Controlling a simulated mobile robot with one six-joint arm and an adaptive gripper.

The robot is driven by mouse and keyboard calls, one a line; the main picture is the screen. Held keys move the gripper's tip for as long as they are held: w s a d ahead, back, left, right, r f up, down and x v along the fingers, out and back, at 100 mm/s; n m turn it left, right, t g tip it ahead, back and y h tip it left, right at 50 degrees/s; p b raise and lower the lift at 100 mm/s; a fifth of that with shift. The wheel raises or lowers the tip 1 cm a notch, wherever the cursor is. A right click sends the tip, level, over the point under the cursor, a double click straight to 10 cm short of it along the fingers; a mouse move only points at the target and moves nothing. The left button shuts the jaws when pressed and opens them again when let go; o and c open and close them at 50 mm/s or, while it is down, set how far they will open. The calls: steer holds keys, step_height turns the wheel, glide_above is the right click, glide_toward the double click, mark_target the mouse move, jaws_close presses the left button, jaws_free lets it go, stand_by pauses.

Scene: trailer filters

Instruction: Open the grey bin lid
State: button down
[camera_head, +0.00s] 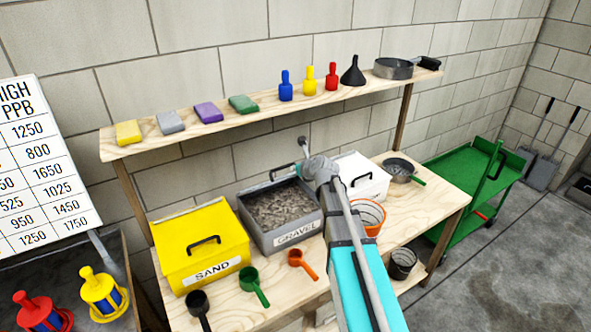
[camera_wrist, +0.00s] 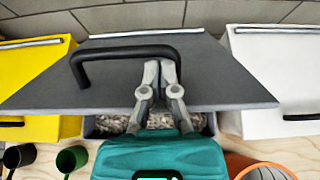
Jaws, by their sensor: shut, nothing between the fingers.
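The grey bin (camera_head: 271,238), labelled GRAVEL, stands on the wooden bench with its gravel showing in the head view. Its grey lid (camera_wrist: 221,82) is raised and tilted, filling the middle of the wrist view. A black handle (camera_wrist: 122,51) stands on the lid; it also shows at the back of the bin in the head view (camera_head: 283,170). My gripper (camera_wrist: 160,67) is shut and empty. Its fingertips are at the lid's face, just below the right part of the handle bar. I cannot tell whether they touch. My arm hides part of the area right of the bin.
A yellow SAND bin (camera_head: 203,243) stands close on the left, and a white bin (camera_head: 364,182) on the right. Scoops (camera_head: 253,285) lie in front, and an orange container (camera_head: 369,214) sits beside my arm. A shelf (camera_head: 262,112) with sponges and bottles runs above.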

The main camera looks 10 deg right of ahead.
steer(key=w+a+r+p, duration=0.2)
steer(key=w+r+p, duration=0.2)
steer(key=w, duration=0.2)
steer(key=shift+w+r, duration=0.3)
steer(key=shift+w, duration=0.1)
steer(key=shift+a, duration=0.1)
steer(key=s+d+r+p, duration=0.2)
steer(key=s+r+p, duration=0.4)
steer(key=r+p, duration=0.1)
steer(key=shift+r+p, duration=0.35)
steer(key=shift+p, duration=0.15)
steer(key=shift+s, duration=0.1)
stand_by(0.5)
